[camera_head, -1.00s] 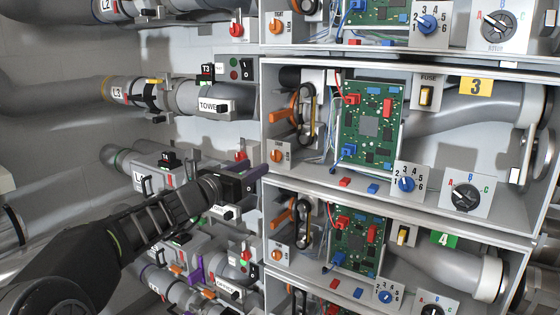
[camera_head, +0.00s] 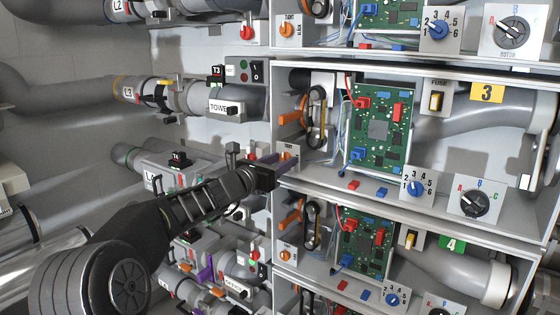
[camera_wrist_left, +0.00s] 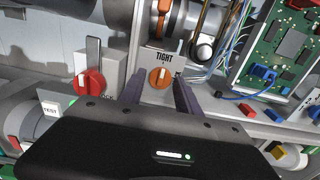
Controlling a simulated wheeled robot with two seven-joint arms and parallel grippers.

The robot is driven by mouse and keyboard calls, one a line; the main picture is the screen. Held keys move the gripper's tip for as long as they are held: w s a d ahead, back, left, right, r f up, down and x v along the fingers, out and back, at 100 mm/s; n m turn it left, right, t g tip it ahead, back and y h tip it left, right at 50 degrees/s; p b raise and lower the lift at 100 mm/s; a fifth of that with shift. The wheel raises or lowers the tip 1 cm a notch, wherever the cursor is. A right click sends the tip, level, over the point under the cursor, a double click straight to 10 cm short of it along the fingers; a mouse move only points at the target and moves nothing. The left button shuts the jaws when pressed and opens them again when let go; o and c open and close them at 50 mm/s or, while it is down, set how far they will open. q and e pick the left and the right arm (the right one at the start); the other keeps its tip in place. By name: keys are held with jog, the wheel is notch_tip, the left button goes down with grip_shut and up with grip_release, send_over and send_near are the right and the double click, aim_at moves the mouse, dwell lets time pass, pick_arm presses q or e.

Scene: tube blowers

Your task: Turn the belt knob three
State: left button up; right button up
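The belt knob of bay 3 is orange. It sits on a small white plate marked TIGHT and shows clearly in the left wrist view (camera_wrist_left: 159,77). In the head view the knob (camera_head: 287,154) is partly covered by my gripper. My left gripper (camera_head: 284,164) is at the lower left corner of bay 3. In the left wrist view its two purple fingers (camera_wrist_left: 160,92) are apart, one on each side of the knob plate, and nothing is held. Contact with the knob cannot be told. My right gripper is not in view.
The yellow number 3 plate (camera_head: 487,93) marks the bay. A green circuit board (camera_head: 378,129), a blue dial (camera_head: 415,188) and a black rotary dial (camera_head: 474,203) are to the right. A red knob (camera_wrist_left: 90,83) is left of the fingers. The bay 4 plate (camera_head: 452,244) is below.

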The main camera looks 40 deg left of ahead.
pick_arm(q)
jog(key=shift+c, duration=0.2)
grip_shut()
jog(key=shift+f, duration=0.1)
jog(key=shift+m+b, duration=7.95)
jog(key=shift+m, duration=1.05)
